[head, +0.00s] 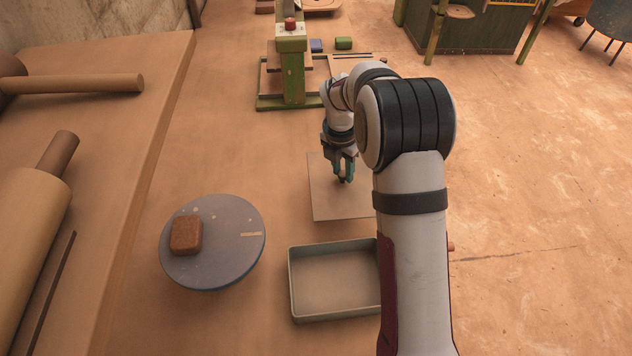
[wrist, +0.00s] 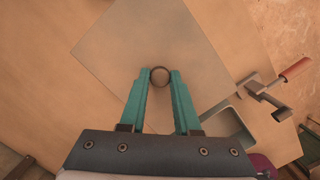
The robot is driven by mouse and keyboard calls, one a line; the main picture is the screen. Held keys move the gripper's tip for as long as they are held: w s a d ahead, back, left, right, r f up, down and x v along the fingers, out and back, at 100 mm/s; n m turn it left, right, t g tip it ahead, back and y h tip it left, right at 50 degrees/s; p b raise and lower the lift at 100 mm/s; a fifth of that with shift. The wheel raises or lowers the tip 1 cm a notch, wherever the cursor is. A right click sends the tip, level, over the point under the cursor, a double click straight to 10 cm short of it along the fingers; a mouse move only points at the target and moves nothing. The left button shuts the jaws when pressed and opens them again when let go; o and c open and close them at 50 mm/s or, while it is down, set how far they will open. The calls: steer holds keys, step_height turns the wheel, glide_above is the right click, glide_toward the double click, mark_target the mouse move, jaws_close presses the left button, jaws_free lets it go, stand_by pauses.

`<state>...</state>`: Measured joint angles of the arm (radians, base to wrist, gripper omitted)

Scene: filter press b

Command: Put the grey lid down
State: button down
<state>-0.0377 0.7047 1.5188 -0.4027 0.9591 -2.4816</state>
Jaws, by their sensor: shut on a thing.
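The grey lid (head: 321,198) is a thin, flat, square plate with a brownish-grey tone. It shows under my gripper in the wrist view (wrist: 150,45), with a small round knob (wrist: 159,76) near its middle. My gripper (head: 343,176) is shut on this knob, with a teal fingertip on each side of it in the wrist view (wrist: 159,80). The lid looks level, beyond the open grey tray (head: 290,283) in the head view. I cannot tell whether it touches the table or hangs just above it. My arm hides its right side in the head view.
A blue-grey disc (head: 225,265) carries a brown block (head: 186,235) left of the tray. A green press (head: 291,75) stands at the back, with blue (head: 316,45) and green (head: 344,43) blocks behind. A red-handled clamp (wrist: 295,69) is at the right. Table around the lid's left is clear.

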mark_target(316, 174)
steer(key=w+a+f, duration=0.1)
steer(key=a+f, duration=0.1)
steer(key=a, duration=0.1)
steer(key=w+a+f, duration=0.1)
steer(key=a, duration=0.1)
steer(key=shift+w+a+f, duration=0.25)
steer(key=shift+w+f, duration=0.05)
steer(key=shift+a+f, duration=0.15)
steer(key=shift+f, duration=1.95)
steer(key=shift+f, duration=0.1)
steer(key=c, duration=0.6)
jaws_free()
